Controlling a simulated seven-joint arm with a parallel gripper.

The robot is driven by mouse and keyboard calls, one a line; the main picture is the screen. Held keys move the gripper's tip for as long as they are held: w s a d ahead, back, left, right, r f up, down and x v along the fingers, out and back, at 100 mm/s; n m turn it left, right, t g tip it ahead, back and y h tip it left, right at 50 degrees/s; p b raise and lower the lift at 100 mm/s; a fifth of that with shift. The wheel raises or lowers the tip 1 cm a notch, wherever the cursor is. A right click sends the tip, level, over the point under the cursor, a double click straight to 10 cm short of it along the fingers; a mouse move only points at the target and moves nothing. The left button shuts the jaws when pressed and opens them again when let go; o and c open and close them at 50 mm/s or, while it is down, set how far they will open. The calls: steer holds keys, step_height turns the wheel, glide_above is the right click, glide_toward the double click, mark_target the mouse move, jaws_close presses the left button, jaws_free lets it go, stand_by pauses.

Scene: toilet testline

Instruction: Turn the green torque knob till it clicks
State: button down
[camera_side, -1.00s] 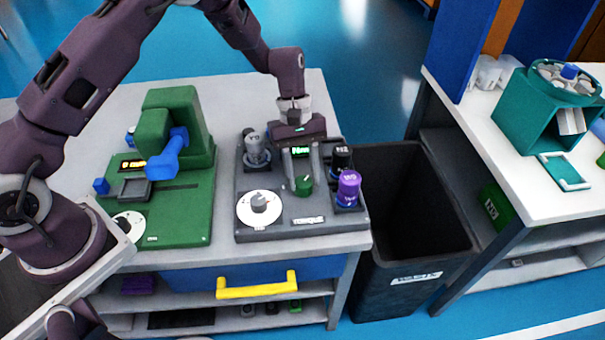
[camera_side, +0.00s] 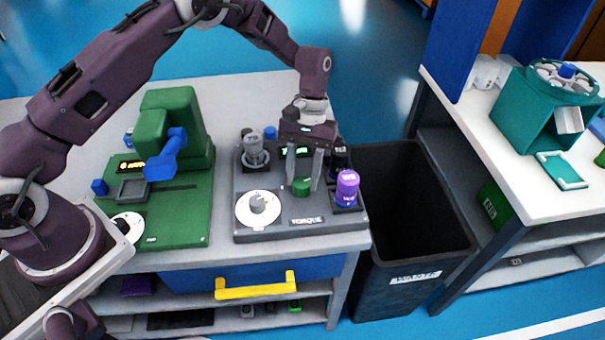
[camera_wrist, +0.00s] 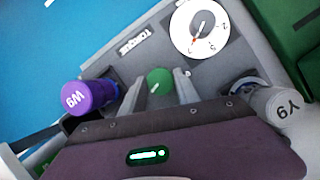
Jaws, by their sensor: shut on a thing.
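The green torque knob (camera_side: 301,187) stands on the grey torque station (camera_side: 275,232), with its white mark showing in the wrist view (camera_wrist: 159,79). My gripper (camera_side: 303,182) points down from above, with one finger on each side of the knob, shut on it. In the wrist view the knob sits between my two grey fingertips (camera_wrist: 159,90). A white numbered dial (camera_side: 257,209) lies left of the knob, its pointer (camera_wrist: 203,22) on a small scale. A lit green display (camera_side: 294,149) is behind my fingers and partly hidden, so I cannot read it.
A purple-capped container (camera_side: 347,186) stands close to the right of the knob, with a black one (camera_side: 340,160) behind it. A grey container (camera_side: 254,150) stands at the back left. A green machine (camera_side: 173,125) is left; a dark bin (camera_side: 410,270) stands right of the bench.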

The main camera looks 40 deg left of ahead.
stand_by(0.4)
steer(key=c, duration=0.9)
jaws_free()
steer(key=v, duration=0.7)
steer(key=shift+r, duration=0.15)
